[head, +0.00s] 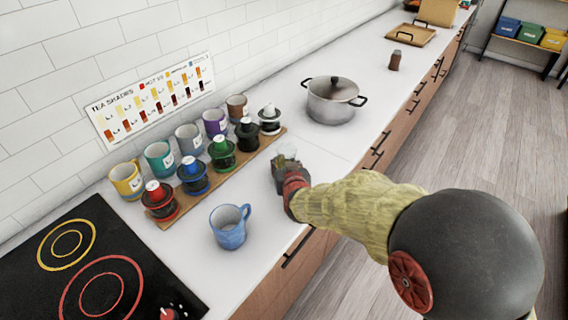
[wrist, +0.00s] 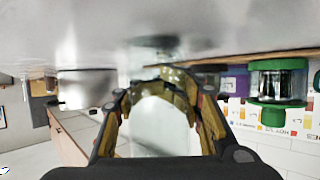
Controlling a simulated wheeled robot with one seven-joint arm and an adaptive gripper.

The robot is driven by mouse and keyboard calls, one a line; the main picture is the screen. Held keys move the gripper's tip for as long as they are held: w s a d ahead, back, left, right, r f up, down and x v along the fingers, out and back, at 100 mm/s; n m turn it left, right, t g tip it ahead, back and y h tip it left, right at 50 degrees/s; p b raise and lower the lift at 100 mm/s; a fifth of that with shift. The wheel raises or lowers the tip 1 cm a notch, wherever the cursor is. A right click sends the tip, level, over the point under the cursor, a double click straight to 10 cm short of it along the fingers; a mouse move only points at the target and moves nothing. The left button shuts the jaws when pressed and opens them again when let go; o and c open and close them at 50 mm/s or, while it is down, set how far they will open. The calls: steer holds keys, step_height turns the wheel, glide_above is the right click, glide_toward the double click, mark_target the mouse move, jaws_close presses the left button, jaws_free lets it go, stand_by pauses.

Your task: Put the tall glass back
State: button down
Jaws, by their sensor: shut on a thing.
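My gripper (head: 284,178) is over the counter, to the right of the wooden board with the tea jars. It is shut on a clear glass (head: 285,154), whose upper part shows above the fingers. In the wrist view my gripper (wrist: 162,85) has its fingers around the glass (wrist: 155,120). The wrist picture is upside down, with the counter at the top. The lower part of the glass is largely hidden by my gripper in the head view. I cannot tell whether the glass touches the counter.
The wooden board (head: 213,184) carries several lidded jars, with coloured mugs behind. A blue mug (head: 229,232) stands at the front. A steel pot (head: 333,102) stands farther back, and a black hob (head: 95,265) is at lower left. Bare counter lies between the pot and my gripper.

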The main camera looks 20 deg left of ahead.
steer(key=shift+f, duration=0.1)
steer(key=c, duration=1.2)
jaws_free()
steer(key=shift+o, duration=0.5)
steer(key=shift+s+d+r, duration=0.1)
steer(key=shift+s+r, duration=0.15)
steer(key=shift+r, duration=0.1)
steer(key=p+v, duration=0.3)
steer(key=v, duration=0.8)
steer(key=shift+s+d+r, duration=0.1)
steer(key=shift+s, duration=0.1)
